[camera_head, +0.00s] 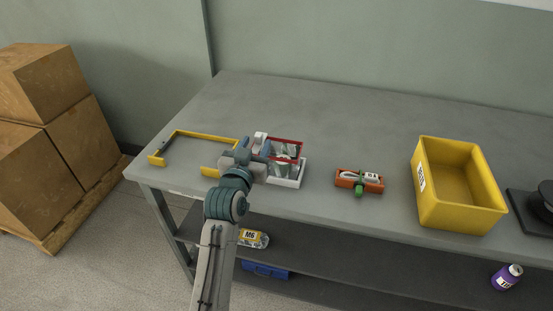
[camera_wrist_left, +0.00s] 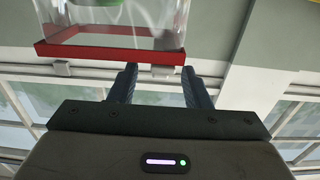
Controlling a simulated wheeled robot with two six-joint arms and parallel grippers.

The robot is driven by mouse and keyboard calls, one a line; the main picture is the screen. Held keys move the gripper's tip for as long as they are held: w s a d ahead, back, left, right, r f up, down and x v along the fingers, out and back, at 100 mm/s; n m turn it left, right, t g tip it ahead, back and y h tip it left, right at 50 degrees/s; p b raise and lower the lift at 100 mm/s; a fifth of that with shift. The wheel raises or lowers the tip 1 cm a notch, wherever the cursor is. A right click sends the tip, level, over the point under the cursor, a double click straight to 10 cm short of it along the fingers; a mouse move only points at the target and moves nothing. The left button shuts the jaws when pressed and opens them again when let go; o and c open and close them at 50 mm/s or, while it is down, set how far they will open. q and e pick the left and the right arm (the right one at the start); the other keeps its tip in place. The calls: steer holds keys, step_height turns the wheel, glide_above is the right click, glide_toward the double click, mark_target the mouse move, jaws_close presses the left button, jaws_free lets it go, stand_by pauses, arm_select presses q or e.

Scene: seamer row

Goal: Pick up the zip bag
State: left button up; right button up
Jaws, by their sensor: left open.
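The zip bag (camera_head: 284,152) is clear with a red edge and stands at a white tray (camera_head: 286,183) on the grey table. In the left wrist view the clear bag (camera_wrist_left: 110,16) and its red edge fill the upper left. My left gripper (camera_head: 262,150) is open at the bag's left side. In the left wrist view its two fingers (camera_wrist_left: 160,78) are apart, just short of the red edge, with a small pale piece between their tips. Whether they touch the bag I cannot tell. My right gripper is not in view.
A yellow frame (camera_head: 190,134) lies left of my gripper. A small orange tray (camera_head: 345,183) holding white and green items sits to the right, then a yellow bin (camera_head: 433,208) and a dark device (camera_head: 520,206). A lower shelf holds a few items. The table's back is clear.

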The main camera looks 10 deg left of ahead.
mark_target(258, 140)
arm_select(q)
steer(key=w, duration=0.3)
steer(key=shift+w+f, duration=0.1)
steer(key=shift+w, duration=0.3)
steer(key=shift+s, duration=0.1)
jaws_close()
steer(key=shift+r, duration=0.2)
